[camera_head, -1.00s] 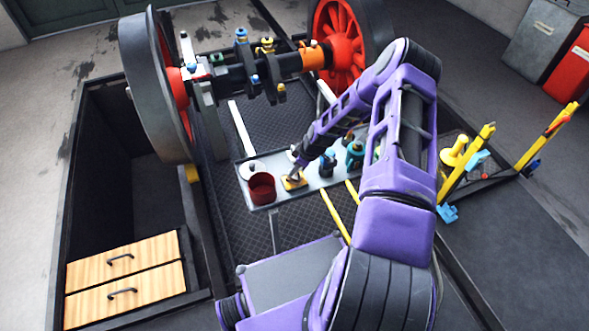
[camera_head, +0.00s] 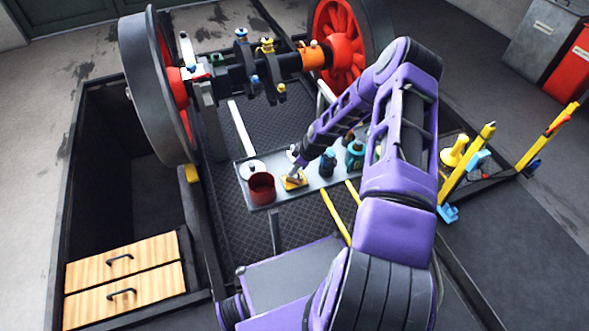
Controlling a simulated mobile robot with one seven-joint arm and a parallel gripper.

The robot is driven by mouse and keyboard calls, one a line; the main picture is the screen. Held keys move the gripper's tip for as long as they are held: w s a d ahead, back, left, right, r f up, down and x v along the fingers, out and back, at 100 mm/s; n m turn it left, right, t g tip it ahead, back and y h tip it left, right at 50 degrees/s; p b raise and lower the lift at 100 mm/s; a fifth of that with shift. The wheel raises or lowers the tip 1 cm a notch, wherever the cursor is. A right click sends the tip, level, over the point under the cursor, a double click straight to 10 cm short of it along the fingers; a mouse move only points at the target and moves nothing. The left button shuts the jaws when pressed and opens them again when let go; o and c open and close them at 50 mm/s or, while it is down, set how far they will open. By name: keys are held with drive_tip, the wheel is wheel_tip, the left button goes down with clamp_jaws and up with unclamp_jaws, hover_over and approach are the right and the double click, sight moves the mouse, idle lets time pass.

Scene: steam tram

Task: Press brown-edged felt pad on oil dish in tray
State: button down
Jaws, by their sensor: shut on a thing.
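My gripper (camera_head: 295,170) reaches down over the left half of the grey tray (camera_head: 268,202), with its tip at a small yellow square piece (camera_head: 294,183). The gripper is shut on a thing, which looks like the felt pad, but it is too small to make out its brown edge. I cannot tell whether the yellow piece is the pad or the oil dish under it. A white round dish (camera_head: 252,169) and a dark red open cup (camera_head: 262,187) stand on the tray to the left of the gripper.
Blue and teal bottles (camera_head: 355,154) stand on the tray to the right, close to my arm. The wheelset (camera_head: 160,85) stands behind the tray. An open pit (camera_head: 105,170) with wooden drawers (camera_head: 125,280) lies to the left. Yellow posts (camera_head: 465,165) stand at the right.

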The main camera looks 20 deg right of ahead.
drive_tip(key=shift+s, duration=0.1)
idle(0.4)
drive_tip(key=shift+r+p, duration=1.75)
drive_tip(key=shift+r, duration=1.75)
